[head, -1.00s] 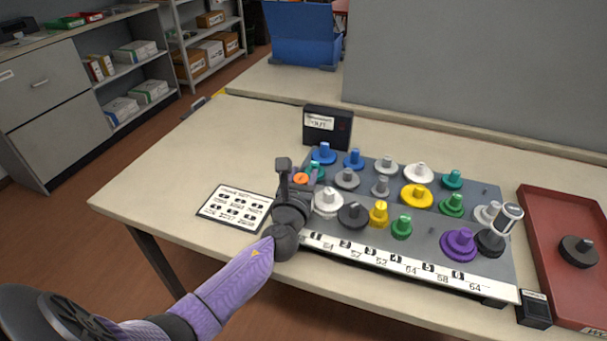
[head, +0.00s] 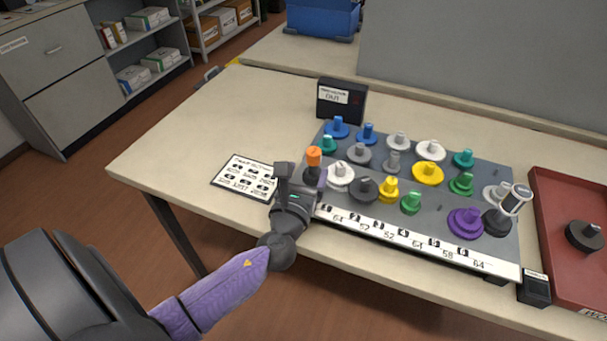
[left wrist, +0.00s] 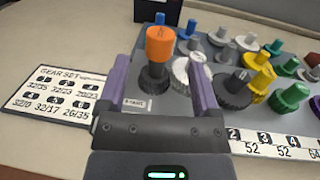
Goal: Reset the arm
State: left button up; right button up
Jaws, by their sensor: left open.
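My left gripper (head: 303,172) is at the left end of the grey gear board (head: 436,208). It is open and empty. An orange-topped black piece (head: 314,156) stands upright on the board just beyond it. In the left wrist view this orange-topped piece (left wrist: 158,48) shows between and beyond the two purple-lined fingers, with a gap on each side. A white gear (left wrist: 192,72) and a dark gear (left wrist: 232,90) stand to its right. My right gripper is not in view.
Several coloured gears on pegs fill the board, including a purple gear (head: 465,222). A printed card (head: 245,178) lies left of the board. A black box (head: 341,100) stands behind it. A red tray (head: 560,255) with a dark gear (head: 585,236) is at the right.

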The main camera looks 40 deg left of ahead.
pick_arm(q)
jog(key=shift+v, duration=1.2)
